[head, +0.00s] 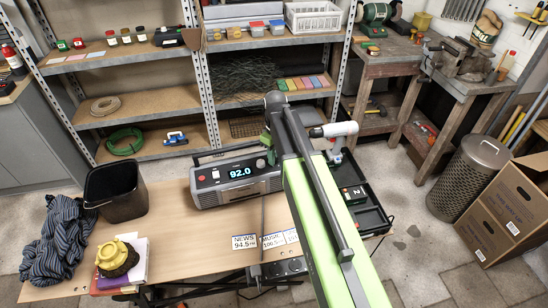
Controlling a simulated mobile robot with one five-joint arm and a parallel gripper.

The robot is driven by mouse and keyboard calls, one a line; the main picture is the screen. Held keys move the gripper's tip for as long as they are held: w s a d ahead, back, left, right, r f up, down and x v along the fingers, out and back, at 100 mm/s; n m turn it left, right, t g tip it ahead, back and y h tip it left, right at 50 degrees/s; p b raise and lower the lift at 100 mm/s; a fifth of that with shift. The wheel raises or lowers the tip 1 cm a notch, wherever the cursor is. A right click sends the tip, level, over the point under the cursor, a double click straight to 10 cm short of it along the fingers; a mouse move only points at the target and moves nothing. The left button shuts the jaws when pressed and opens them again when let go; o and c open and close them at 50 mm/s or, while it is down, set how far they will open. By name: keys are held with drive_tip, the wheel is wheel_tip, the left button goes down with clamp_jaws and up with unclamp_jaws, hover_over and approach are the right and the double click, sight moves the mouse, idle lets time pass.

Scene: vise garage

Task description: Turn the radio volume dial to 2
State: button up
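The grey radio (235,190) stands upright on the wooden workbench, and its lit display (240,172) reads 92.0. My arm reaches in from the lower right and bends down behind the radio's right end. My gripper (268,147) is near that end, mostly hidden by the arm; its fingers and any contact are unclear.
Station cards (245,242) lie at the workbench's front. A black tray (372,215) and a drill (335,133) are right of the radio. Bare wood lies left of the radio.

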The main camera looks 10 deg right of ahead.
clamp_jaws()
drive_tip(key=shift+a, duration=0.1)
drive_tip(key=shift+m, duration=0.4)
idle(0.4)
drive_tip(key=shift+m, duration=0.3)
drive_tip(key=m, duration=0.3)
drive_tip(key=shift+m, duration=0.3)
drive_tip(key=m, duration=0.5)
drive_tip(key=shift+m, duration=0.4)
